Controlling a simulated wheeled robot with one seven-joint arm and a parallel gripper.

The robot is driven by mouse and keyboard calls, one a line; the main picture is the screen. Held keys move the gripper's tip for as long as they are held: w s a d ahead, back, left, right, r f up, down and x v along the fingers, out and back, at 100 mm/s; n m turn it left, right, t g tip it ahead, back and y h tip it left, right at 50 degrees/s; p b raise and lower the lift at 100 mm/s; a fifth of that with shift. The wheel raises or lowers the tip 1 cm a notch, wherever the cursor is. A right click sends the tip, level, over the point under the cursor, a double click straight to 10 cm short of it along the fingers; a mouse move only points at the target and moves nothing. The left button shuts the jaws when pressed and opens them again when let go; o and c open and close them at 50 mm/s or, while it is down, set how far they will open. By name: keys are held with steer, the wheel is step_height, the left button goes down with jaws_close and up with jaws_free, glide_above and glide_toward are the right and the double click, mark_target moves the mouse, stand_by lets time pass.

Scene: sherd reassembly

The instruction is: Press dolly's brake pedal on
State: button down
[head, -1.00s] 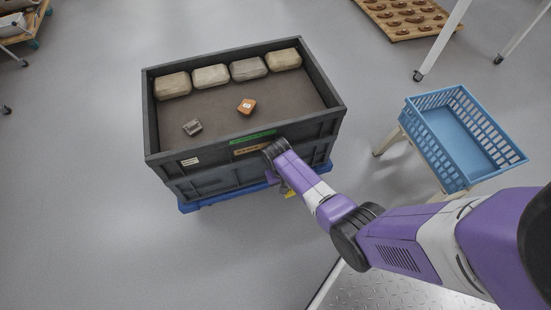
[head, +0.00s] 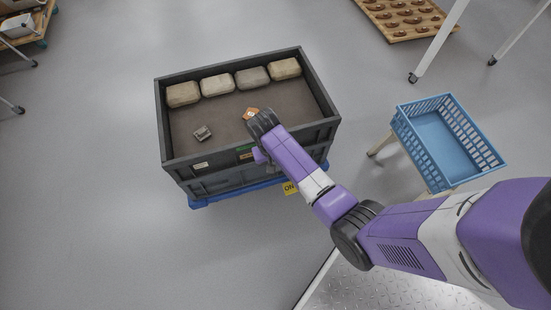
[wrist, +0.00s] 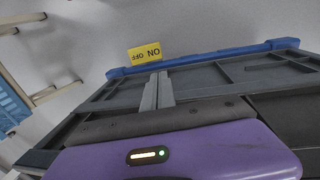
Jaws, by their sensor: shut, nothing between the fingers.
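The blue dolly (head: 230,195) sits under the grey crate, and its edge (wrist: 215,53) shows in the wrist view. A yellow plate marked ON and OFF (wrist: 144,53) sticks out from that edge; I take it to be the brake pedal. In the head view its ON part (head: 290,188) shows beside my forearm. My gripper (wrist: 158,76) is shut and empty, in front of the crate's side. In the wrist view its tips appear just short of the yellow plate, with the gap in depth unclear. In the head view my arm hides the fingers.
The grey crate (head: 165,125) holds several pale blocks (head: 218,83), a small grey piece (head: 202,133) and an orange-marked piece (head: 251,114). A blue basket (head: 446,140) on a stand is to the right. Open floor lies left of the crate.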

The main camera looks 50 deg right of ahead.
steer(key=shift+w+a+r, duration=0.1)
steer(key=shift+a+r, duration=0.1)
steer(key=shift+r, duration=0.65)
steer(key=s+a+f+n+t, duration=0.25)
steer(key=s+a+t, duration=0.25)
steer(key=s+a, duration=0.25)
steer(key=s+a+r+n+t, duration=0.2)
steer(key=s+a+r+t, duration=0.25)
steer(key=s+r, duration=0.45)
steer(key=s+a+r+n+t+p, duration=0.1)
steer(key=s+r+t+p, duration=0.2)
steer(key=r+p, duration=0.7)
steer(key=s+a+r+n+t+y+p, duration=0.1)
steer(key=r+p, duration=0.9)
steer(key=r, duration=2.4)
steer(key=s+t, duration=0.2)
steer(key=shift+s+r+p, duration=0.3)
steer(key=shift+s+p, duration=0.05)
steer(key=shift+p, duration=0.05)
